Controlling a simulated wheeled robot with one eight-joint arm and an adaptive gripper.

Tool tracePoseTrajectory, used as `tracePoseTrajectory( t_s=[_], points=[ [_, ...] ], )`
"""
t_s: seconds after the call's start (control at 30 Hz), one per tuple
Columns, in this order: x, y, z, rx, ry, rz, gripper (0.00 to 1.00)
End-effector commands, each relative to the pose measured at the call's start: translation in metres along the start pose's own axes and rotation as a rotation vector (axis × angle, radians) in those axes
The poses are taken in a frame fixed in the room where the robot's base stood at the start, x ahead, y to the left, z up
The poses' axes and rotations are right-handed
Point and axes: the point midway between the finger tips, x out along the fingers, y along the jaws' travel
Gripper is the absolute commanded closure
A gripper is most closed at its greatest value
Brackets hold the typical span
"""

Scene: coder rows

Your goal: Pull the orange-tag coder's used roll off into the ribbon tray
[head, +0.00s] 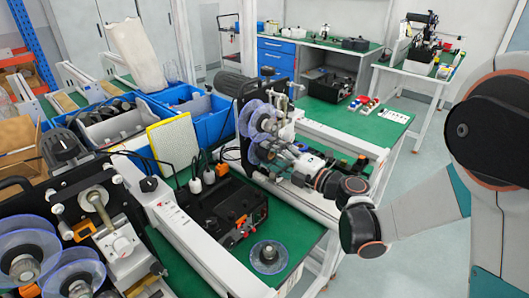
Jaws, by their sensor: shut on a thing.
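A coder (240,88) with pale violet clear discs stands at the middle of the head view. My gripper (277,151) reaches in from the right at its lower disc (262,149) and is shut on the roll there. The fingers partly hide the roll, and I cannot tell whether it is still on its spindle. The upper disc (252,117) is just above. A second coder (98,235) with two clear discs is at the near left. Small orange pieces show in several places; I cannot tell which is the coder's tag. I cannot single out the ribbon tray.
A loose clear-disc roll (268,257) lies on the green bench below my arm. A black box (223,212) stands beside it. Blue bins (217,120) and a yellow-edged panel (174,146) are behind at left. A white rail (345,141) runs right of the middle coder.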

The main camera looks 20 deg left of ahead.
Motion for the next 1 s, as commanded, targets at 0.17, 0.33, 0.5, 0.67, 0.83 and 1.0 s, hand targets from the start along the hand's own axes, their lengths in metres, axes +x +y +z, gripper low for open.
tracePoseTrajectory(
  t_s=[0.17,0.33,0.5,0.67,0.83,1.0],
  points=[
    [-0.006,0.000,0.000,0.000,0.000,0.000,0.74],
    [-0.012,0.000,0.000,0.000,-0.001,0.000,0.74],
    [-0.017,0.000,0.000,0.000,-0.001,0.000,0.74],
    [-0.022,0.000,0.000,0.000,-0.001,0.000,0.74],
    [-0.027,0.000,0.000,0.000,0.000,0.000,0.74],
    [-0.033,0.000,0.000,0.000,-0.001,0.000,0.74]
  ],
)
